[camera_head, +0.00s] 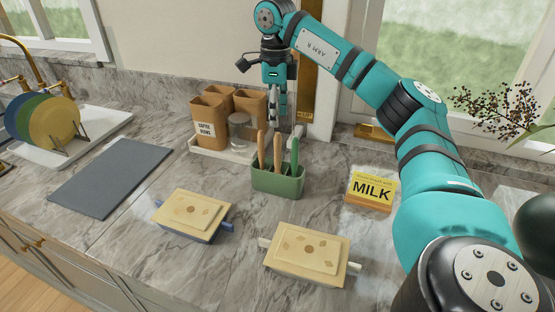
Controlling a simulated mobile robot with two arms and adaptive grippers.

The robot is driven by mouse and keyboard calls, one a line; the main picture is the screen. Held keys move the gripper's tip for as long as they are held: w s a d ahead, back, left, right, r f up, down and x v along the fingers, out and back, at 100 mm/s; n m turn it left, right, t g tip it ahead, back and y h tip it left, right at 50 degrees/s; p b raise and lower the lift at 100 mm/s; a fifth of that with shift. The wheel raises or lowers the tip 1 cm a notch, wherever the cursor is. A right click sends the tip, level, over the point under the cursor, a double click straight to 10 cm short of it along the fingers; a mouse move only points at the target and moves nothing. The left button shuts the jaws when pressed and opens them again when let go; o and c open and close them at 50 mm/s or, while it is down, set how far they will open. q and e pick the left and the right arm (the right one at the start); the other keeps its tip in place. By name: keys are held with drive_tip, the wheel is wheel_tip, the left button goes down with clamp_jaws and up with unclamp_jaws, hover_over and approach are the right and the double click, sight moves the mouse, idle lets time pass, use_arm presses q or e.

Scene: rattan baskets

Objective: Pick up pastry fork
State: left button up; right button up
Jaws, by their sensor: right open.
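A green utensil holder (277,181) stands upright on the counter in the middle. Several handles stick up from it, wooden-looking ones (262,147) on the left and a green one (294,155) on the right. I cannot tell which of them, if any, is the pastry fork, as their lower ends are hidden in the holder. My right gripper (284,118) hangs pointing down near the back wall, above and behind the holder. It is open, and I see nothing held in it. My left gripper is out of view.
Brown paper bags (209,122) and a glass jar (240,127) stand on a white tray behind. In front are two lidded dishes (192,212) (308,252). A milk block (372,190) is right, a grey mat (110,178) and plate rack (72,146) left.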

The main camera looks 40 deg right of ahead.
sight(277, 134)
wheel_tip(277, 134, down, 6)
drive_tip(key=shift+s+f+p, duration=0.1)
drive_tip(key=shift+f+p, duration=0.05)
drive_tip(key=shift+p, duration=0.55)
drive_tip(key=shift+f, duration=0.5)
drive_tip(key=shift+f+p, duration=0.3)
drive_tip(key=shift+p, duration=0.1)
wheel_tip(277, 134, down, 4)
drive_tip(key=shift+d+r+p, duration=0.1)
drive_tip(key=shift+r+p, duration=0.1)
drive_tip(key=shift+p, duration=0.5)
drive_tip(key=shift+f, duration=0.45)
clamp_jaws()
